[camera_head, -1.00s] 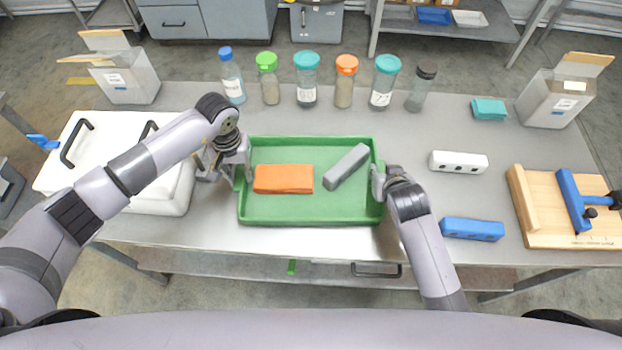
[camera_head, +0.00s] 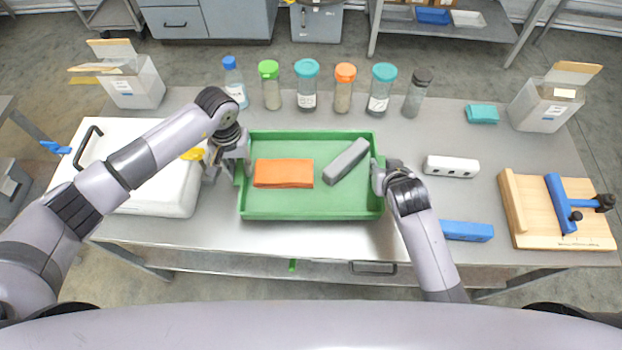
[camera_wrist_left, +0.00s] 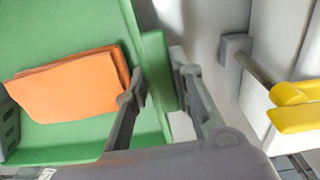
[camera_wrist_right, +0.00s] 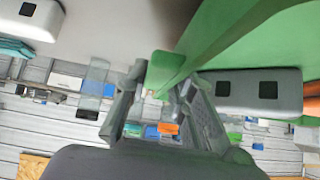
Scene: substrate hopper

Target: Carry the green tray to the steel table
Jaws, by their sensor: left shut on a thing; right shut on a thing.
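The green tray (camera_head: 312,207) hangs level between my two grippers over the grey metal table (camera_head: 300,236). An orange cloth-like slab (camera_head: 284,173) and a grey bar (camera_head: 346,161) lie in it. My left gripper (camera_head: 241,170) is shut on the tray's left wall; the left wrist view shows its fingers (camera_wrist_left: 158,88) on both sides of that wall. My right gripper (camera_head: 378,177) is shut on the right wall; its fingers also straddle the rim in the right wrist view (camera_wrist_right: 162,82). The tray seems raised, but the gap beneath it is hidden.
A white lidded box (camera_head: 162,195) stands close left of the tray. Several capped bottles (camera_head: 307,90) line up behind it. A white block (camera_head: 451,167), a blue block (camera_head: 467,231) and a wooden board (camera_head: 535,230) lie to the right. A grey shelf (camera_head: 450,28) stands behind.

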